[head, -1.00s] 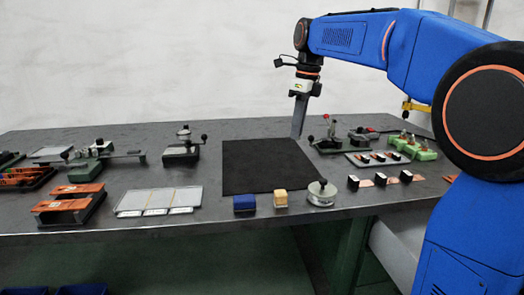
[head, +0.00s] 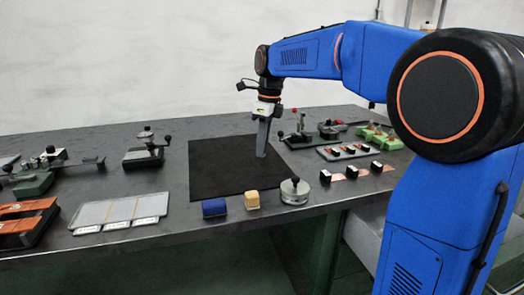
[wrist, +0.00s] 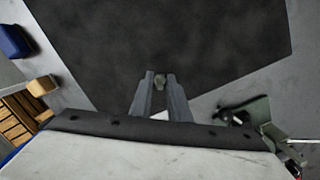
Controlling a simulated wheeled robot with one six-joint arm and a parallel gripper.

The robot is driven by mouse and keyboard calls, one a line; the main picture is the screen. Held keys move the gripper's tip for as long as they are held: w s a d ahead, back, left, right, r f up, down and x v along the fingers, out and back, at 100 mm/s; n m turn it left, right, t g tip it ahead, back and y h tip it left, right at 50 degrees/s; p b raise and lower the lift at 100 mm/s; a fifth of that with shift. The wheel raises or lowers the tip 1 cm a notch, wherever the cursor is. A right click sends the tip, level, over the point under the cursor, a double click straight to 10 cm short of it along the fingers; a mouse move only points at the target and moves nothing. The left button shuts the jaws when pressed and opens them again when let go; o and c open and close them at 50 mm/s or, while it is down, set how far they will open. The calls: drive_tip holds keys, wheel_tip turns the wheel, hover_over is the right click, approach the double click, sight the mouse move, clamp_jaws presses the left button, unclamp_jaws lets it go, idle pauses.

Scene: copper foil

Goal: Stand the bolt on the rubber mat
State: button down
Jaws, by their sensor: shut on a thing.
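The black rubber mat (head: 225,170) lies flat on the bench top, and it fills the upper part of the wrist view (wrist: 160,35). My gripper (head: 261,155) points down over the right part of the mat. In the wrist view my gripper (wrist: 159,80) is shut on a small grey-olive piece, the bolt (wrist: 159,85), between its fingertips. The bolt does not show clearly in the head view. I cannot tell whether its lower end touches the mat.
A blue block (head: 214,208), a yellow block (head: 252,200) and a round knobbed weight (head: 294,191) stand along the mat's front. Black fixtures with green parts (head: 370,135) crowd the right side. The mat's left part is clear.

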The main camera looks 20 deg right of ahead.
drive_tip(key=shift+f, duration=0.8)
drive_tip(key=shift+f, duration=0.15)
drive_tip(key=c, duration=1.7)
unclamp_jaws()
drive_tip(key=shift+o, duration=0.2)
wheel_tip(320, 180, up, 12)
drive_tip(key=d, duration=0.1)
drive_tip(key=shift+s+d, duration=0.15)
drive_tip(key=shift+s, duration=0.2)
drive_tip(key=shift+s, duration=0.1)
